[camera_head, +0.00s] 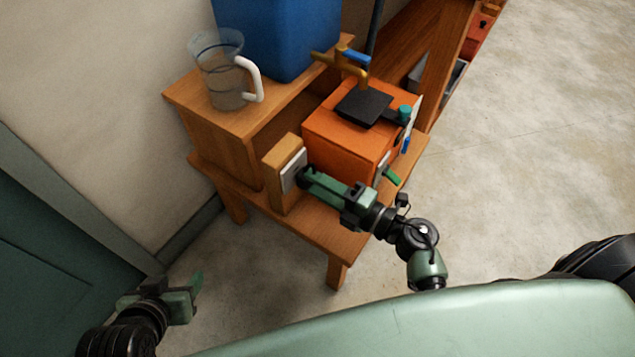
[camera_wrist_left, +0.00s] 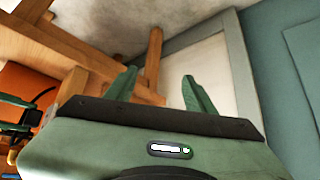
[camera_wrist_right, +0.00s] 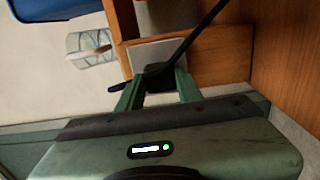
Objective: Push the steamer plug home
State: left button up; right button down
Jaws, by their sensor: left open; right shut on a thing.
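My right gripper (camera_head: 308,177) is shut on the black steamer plug (camera_wrist_right: 158,77), with a dark cord running off it. The plug is right in front of the pale socket plate (camera_head: 292,171), which also shows in the right wrist view (camera_wrist_right: 148,54). The plate is on the face of a wooden block (camera_head: 272,170). The fingers hide much of the plug, and I cannot tell how far it sits in the socket. My left gripper (camera_head: 197,287) is open and empty, low over the floor at the left; its spread fingers show in the left wrist view (camera_wrist_left: 160,88).
An orange box (camera_head: 340,148) with a black pad on top stands just beside my right gripper on the wooden bench (camera_head: 323,222). A clear jug (camera_head: 222,85) and a blue tank (camera_head: 270,35) stand on the raised shelf behind. The floor at right is clear.

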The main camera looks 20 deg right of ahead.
pick_arm(q)
jog(key=shift+s, duration=0.1)
jog(key=shift+s+a+f+g, duration=0.3)
jog(key=shift+s+g, duration=0.05)
jog(key=shift+s, duration=0.3)
jog(key=shift+s+a+f+g, duration=0.25)
jog(key=shift+s+f+g, duration=0.1)
jog(key=shift+s, duration=0.25)
jog(key=shift+d+r+p, duration=0.1)
jog(key=shift+p, duration=0.2)
jog(key=s, duration=0.1)
jog(key=g, duration=0.1)
jog(key=s+a+f, duration=0.1)
jog(key=shift+s+y, duration=0.35)
jog(key=shift+y, duration=0.05)
dwell(0.3)
